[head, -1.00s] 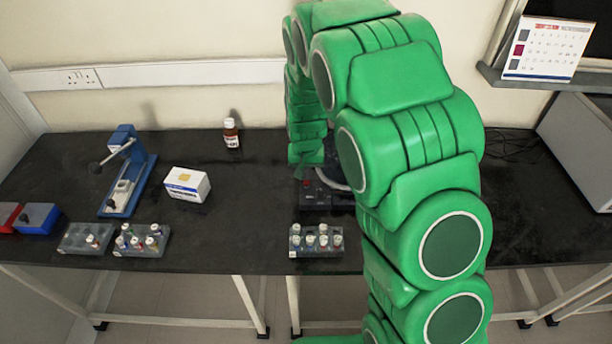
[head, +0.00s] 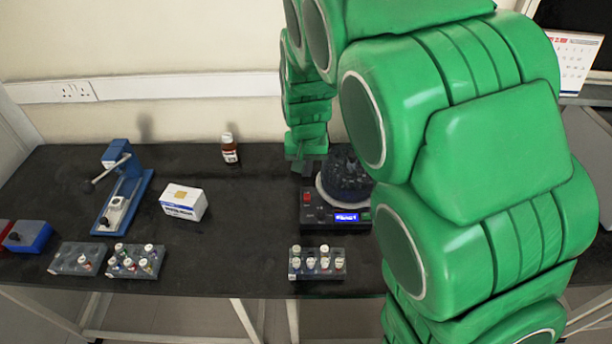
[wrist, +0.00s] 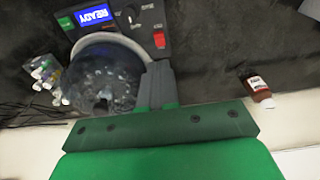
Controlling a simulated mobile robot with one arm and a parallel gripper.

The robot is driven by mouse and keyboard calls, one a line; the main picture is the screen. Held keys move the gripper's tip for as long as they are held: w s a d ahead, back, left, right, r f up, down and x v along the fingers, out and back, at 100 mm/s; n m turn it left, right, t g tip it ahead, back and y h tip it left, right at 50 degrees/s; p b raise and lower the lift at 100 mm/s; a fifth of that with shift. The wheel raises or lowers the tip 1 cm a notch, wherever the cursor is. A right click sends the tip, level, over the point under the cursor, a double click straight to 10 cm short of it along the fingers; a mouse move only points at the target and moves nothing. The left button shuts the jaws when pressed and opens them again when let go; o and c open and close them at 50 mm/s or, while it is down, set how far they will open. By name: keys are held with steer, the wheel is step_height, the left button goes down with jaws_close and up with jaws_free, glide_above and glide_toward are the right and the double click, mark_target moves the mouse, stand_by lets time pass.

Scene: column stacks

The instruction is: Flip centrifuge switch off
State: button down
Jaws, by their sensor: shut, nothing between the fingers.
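The centrifuge (head: 322,216) stands on the black bench, with a dark round rotor bowl (head: 345,178) and a lit blue display (head: 347,217). Its red switch (head: 307,197) is on the left of the panel. In the wrist view the red switch (wrist: 159,39) lies just beyond the tips of my gripper (wrist: 158,66), and the display reads READY. My gripper (head: 309,172) is shut and empty, pointing down beside the bowl at the panel's back left. A small gap shows between the fingertips and the switch.
A vial rack (head: 317,265) stands in front of the centrifuge. A brown bottle (head: 229,150) is behind to the left. A white box (head: 184,203), a blue press (head: 124,190) and more vial racks are further left.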

steer(key=shift+s+r, duration=0.1)
steer(key=shift+r, duration=0.9)
steer(key=g, duration=0.2)
glide_above(306, 198)
steer(key=w, duration=0.2)
steer(key=shift+w+g, duration=0.95)
steer(key=shift+g, duration=0.05)
steer(key=x, duration=1.4)
